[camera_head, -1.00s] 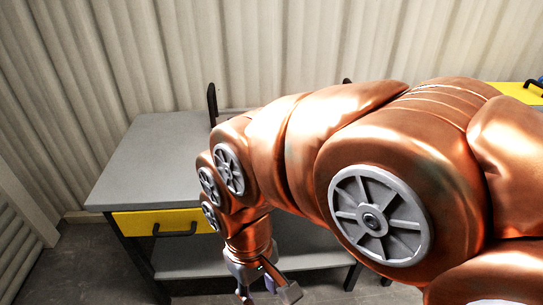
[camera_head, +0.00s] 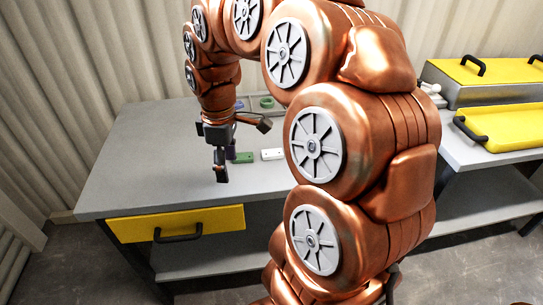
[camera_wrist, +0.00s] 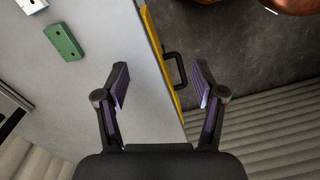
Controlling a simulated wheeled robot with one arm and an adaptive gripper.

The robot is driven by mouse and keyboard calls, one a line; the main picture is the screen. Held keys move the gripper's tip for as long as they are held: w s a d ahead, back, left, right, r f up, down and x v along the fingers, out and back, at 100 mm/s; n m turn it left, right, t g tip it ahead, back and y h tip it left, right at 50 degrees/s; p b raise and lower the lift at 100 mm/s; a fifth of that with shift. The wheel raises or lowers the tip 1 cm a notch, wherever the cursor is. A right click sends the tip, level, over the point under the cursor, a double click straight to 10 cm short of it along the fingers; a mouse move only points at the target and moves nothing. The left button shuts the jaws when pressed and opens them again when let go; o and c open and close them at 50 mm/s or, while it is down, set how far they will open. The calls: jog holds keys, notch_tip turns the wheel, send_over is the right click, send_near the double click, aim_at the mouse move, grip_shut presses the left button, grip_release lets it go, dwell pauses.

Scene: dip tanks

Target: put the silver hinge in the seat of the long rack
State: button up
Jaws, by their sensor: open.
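A pale, flat piece (camera_head: 272,154), which may be the silver hinge, lies on the grey table. Its end also shows at the top edge of the wrist view (camera_wrist: 31,4). A green plate with two holes (camera_wrist: 64,41) lies beside it, also seen in the head view (camera_head: 243,157). My gripper (camera_wrist: 160,88) is open and empty, its fingers apart above the table's front edge, off to one side of both pieces. In the head view my gripper (camera_head: 222,170) points down. I cannot make out the long rack for certain; my arm hides part of the table's back.
A yellow drawer (camera_head: 176,224) with a black handle is in the front. Yellow-lidded tanks (camera_head: 497,68) stand at the right. The table's left part is clear.

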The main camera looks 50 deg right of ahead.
jog(key=w+d+f+n, duration=0.2)
jog(key=w+d, duration=0.2)
jog(key=d, duration=0.7)
jog(key=n+b, duration=0.1)
send_over(270, 152)
jog(key=shift+s+a+f, duration=0.3)
jog(key=shift+a+f, duration=0.05)
jog(key=shift+f, duration=0.25)
jog(key=shift+d+f, duration=0.2)
jog(key=shift+f, duration=0.35)
jog(key=shift+w+d+f, duration=0.1)
jog(key=shift+w+f, duration=0.05)
jog(key=shift+f, duration=1.55)
jog(key=shift+w+d+f, duration=0.1)
jog(key=shift+f, duration=1.6)
grip_shut()
